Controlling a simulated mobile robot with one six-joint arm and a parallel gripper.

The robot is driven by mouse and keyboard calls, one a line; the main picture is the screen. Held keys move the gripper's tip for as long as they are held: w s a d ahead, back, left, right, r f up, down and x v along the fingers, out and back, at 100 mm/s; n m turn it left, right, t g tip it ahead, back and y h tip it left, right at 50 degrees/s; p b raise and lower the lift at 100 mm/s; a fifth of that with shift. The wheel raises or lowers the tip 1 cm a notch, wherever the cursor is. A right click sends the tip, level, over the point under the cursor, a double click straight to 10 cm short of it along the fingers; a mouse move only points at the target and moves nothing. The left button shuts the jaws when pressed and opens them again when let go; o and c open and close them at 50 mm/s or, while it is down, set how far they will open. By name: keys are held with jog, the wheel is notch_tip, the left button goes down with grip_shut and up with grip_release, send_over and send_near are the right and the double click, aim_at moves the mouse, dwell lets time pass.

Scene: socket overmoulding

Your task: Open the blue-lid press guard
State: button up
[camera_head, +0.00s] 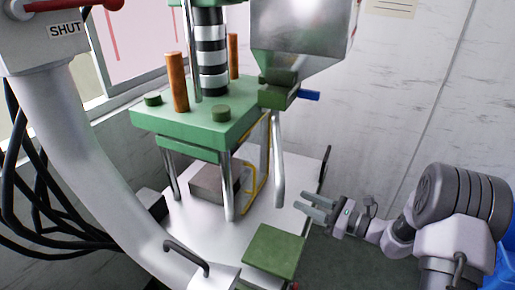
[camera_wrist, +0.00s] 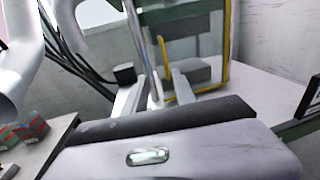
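A guard with a yellow frame (camera_head: 265,160) stands at the right side of the green press (camera_head: 205,112). No blue lid shows on it. In the wrist view the yellow frame (camera_wrist: 227,38) surrounds a clear or pale panel, and a yellow bar (camera_wrist: 163,58) runs down its left side. I cannot tell whether the guard is latched. My gripper (camera_head: 309,207) is open and empty, to the right of the guard and apart from it. In the wrist view its two fingers (camera_wrist: 154,92) point toward the frame's lower part, with a gap between them.
A metal block (camera_head: 215,183) sits under the press on a pale table (camera_head: 200,235). A grey hopper (camera_head: 300,35) with a blue handle (camera_head: 309,95) hangs above. A green plate (camera_head: 273,251) lies near the table's front. A blue bin (camera_head: 503,262) is at far right.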

jog(key=b+x, duration=0.3)
jog(key=x, duration=1.3)
jog(key=shift+w, duration=0.45)
jog(key=shift+c, duration=0.4)
grip_shut()
